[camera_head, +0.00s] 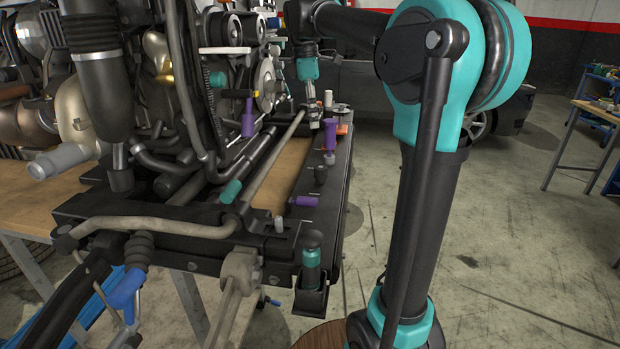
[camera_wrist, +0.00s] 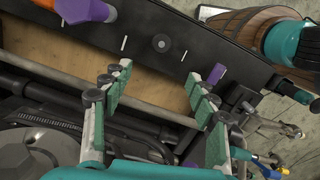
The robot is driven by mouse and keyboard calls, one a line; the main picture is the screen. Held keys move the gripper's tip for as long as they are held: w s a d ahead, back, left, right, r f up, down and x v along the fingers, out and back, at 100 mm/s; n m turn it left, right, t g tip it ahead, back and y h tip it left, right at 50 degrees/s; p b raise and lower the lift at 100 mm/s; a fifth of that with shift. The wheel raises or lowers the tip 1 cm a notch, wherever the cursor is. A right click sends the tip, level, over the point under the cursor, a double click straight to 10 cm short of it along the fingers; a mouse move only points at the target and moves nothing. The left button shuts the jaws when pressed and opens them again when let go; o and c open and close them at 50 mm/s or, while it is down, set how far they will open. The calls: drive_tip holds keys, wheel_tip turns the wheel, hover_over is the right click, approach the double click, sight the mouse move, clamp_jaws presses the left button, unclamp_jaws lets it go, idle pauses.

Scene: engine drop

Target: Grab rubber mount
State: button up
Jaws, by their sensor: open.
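My gripper (camera_head: 314,115) hangs over the far part of the black engine frame in the head view. In the wrist view its two fingers (camera_wrist: 158,75) are spread open with nothing between the tips. Beyond the tips a small round black part (camera_wrist: 161,42), which looks like a rubber mount, stands on the frame's black beam. I cannot tell for sure which part is the rubber mount. A purple part (camera_wrist: 215,75) lies beyond the right finger.
A purple cylinder (camera_head: 330,134) stands by an orange part (camera_head: 342,129) on the beam. A teal-topped cylinder (camera_head: 312,258) sits in a holder at the frame's near corner. The engine (camera_head: 180,90) crowds the left side.

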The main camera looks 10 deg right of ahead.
hover_over(321, 167)
drive_tip(key=a, duration=0.1)
drive_tip(key=f, duration=1.1)
drive_tip(key=shift+w+f, duration=0.1)
drive_tip(key=shift+w, duration=0.2)
drive_tip(key=shift+s+d+f, duration=0.1)
drive_tip(key=shift+d+f, duration=0.05)
drive_tip(key=shift+f, duration=0.85)
drive_tip(key=shift+s+d+f, duration=0.1)
drive_tip(key=shift+d+f, duration=0.1)
drive_tip(key=shift+f, duration=0.75)
drive_tip(key=shift+d+f, duration=0.15)
drive_tip(key=shift+f, duration=0.85)
drive_tip(key=c, duration=1.3)
drive_tip(key=shift+o, duration=0.2)
drive_tip(key=shift+r, duration=0.1)
